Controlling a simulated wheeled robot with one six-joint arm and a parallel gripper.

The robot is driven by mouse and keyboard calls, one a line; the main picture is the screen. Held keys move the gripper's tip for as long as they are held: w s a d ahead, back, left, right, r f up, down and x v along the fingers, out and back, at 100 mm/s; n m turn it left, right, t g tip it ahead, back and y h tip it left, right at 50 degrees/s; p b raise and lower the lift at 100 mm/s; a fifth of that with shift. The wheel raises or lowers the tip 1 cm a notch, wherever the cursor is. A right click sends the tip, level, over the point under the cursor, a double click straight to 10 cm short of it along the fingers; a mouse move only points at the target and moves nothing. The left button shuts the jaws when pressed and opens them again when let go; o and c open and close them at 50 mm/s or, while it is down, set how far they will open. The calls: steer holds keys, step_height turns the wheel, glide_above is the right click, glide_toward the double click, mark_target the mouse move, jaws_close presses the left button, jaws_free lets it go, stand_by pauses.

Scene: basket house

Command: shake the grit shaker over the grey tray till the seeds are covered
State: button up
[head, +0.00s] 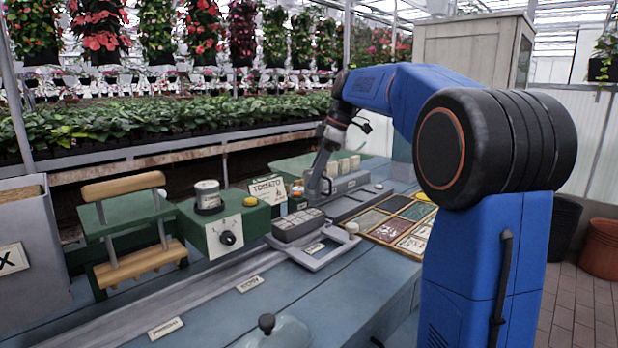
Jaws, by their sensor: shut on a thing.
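My gripper (319,188) is at the far end of my blue arm, low over the bench, just behind and right of the grey tray. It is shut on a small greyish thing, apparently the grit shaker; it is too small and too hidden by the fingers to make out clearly. The grey tray (299,226) is a small block of cells at the rear of a light grey frame on the bench. I cannot tell the state of the seeds or grit in it at this size.
A green box with a dial (228,236) and a green press with wooden bars (139,262) stand left of the tray. A TOMATO card (269,190) stands behind. A small white pot (352,228) and a sectioned seed box (372,224) lie right. A metal dome (275,332) is in front.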

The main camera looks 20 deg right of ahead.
mark_target(308, 173)
steer(key=shift+s+a, duration=0.3)
steer(key=shift+a, duration=0.4)
steer(key=shift+s+a, duration=0.3)
steer(key=shift+a, duration=0.4)
steer(key=shift+w+d, duration=0.25)
steer(key=shift+d, duration=0.35)
steer(key=shift+w+d, duration=0.25)
steer(key=shift+d, duration=0.4)
steer(key=shift+w+d, duration=0.25)
steer(key=shift+d, duration=0.35)
steer(key=shift+r, duration=3.05)
steer(key=shift+f, duration=0.15)
steer(key=shift+f, duration=2.9)
